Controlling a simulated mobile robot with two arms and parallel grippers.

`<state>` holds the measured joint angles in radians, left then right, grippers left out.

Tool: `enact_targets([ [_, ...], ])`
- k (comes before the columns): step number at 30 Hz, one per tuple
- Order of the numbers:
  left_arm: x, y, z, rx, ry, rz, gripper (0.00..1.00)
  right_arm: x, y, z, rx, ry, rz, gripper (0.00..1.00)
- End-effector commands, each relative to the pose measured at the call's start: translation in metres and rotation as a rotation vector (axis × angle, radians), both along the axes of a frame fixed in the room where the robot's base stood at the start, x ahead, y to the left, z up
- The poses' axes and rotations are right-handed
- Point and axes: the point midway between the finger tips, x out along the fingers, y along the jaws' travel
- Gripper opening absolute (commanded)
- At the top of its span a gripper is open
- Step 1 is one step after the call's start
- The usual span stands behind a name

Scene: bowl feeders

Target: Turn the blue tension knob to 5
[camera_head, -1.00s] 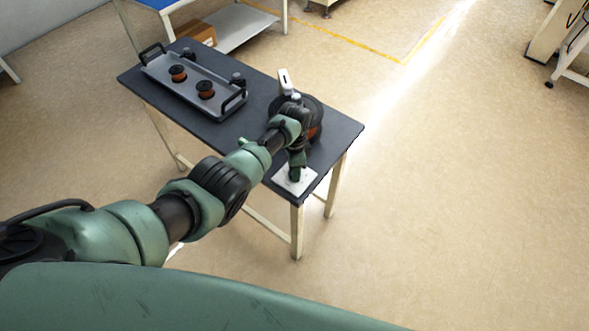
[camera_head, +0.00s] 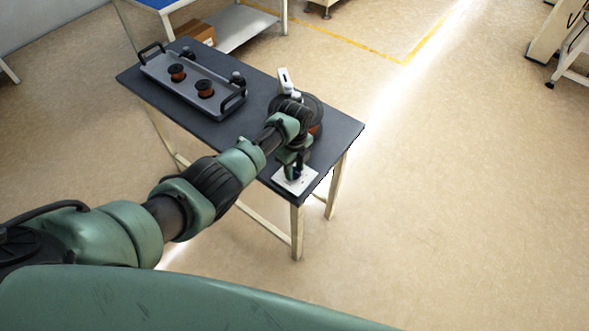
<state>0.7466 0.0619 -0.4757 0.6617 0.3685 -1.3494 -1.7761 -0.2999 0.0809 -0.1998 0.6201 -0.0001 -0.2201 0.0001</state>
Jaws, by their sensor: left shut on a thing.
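My left gripper (camera_head: 294,174) points down over a white plate (camera_head: 302,184) at the near right end of the dark table (camera_head: 258,133). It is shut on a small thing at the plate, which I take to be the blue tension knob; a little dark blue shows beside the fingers. The gripper and wrist hide most of the knob, and I cannot read any number or pointer on it. My right gripper is not in view.
Behind my wrist stands a large dark round spool (camera_head: 315,108) with an orange-brown side, near a white upright device (camera_head: 285,80). Open floor lies to the right.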

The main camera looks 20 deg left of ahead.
Motion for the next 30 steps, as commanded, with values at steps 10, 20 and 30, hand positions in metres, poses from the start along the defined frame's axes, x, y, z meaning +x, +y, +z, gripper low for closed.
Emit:
enact_targets([
  [10, 0.0005, 0.0001, -0.0005, 0.000, -0.001, -0.225, 0.00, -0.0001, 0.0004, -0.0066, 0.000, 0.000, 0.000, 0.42],
  [20, 0.0004, 0.0000, 0.0001, -0.001, -0.001, -0.311, 0.00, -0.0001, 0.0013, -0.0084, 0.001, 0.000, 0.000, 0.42],
  [30, 0.0004, 0.0000, 0.0004, 0.000, -0.001, -0.319, 0.00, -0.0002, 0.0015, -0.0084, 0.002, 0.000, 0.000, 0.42],
])
